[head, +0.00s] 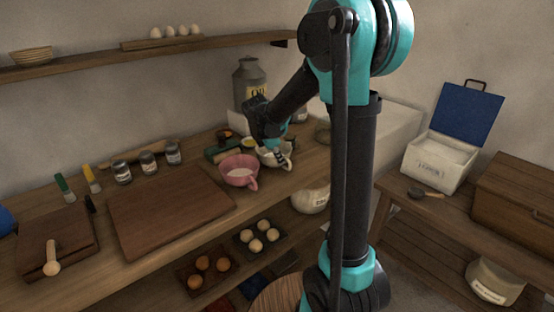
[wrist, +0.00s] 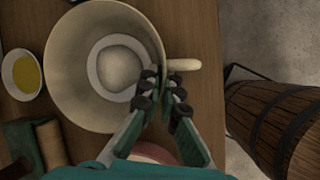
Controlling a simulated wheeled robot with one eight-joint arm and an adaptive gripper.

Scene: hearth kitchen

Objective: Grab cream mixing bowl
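The cream mixing bowl (wrist: 68,88) fills the upper left of the wrist view, with a pale round bottom and a handle or spout pointing right. In the head view the bowl (head: 284,162) stands at the right end of the long counter, partly hidden by my gripper. My gripper (wrist: 161,82) straddles the bowl's right rim, the left finger inside and the right finger outside. The fingers are close together and look shut on the wall; the exact contact is hard to see. The gripper also shows in the head view (head: 275,150).
A pink bowl (head: 238,170) stands close to the left of the cream bowl. A small dish of yellow liquid (wrist: 24,73) is beside it. A metal can (head: 248,85) stands behind. A wooden barrel (wrist: 272,122) stands off the counter's edge.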

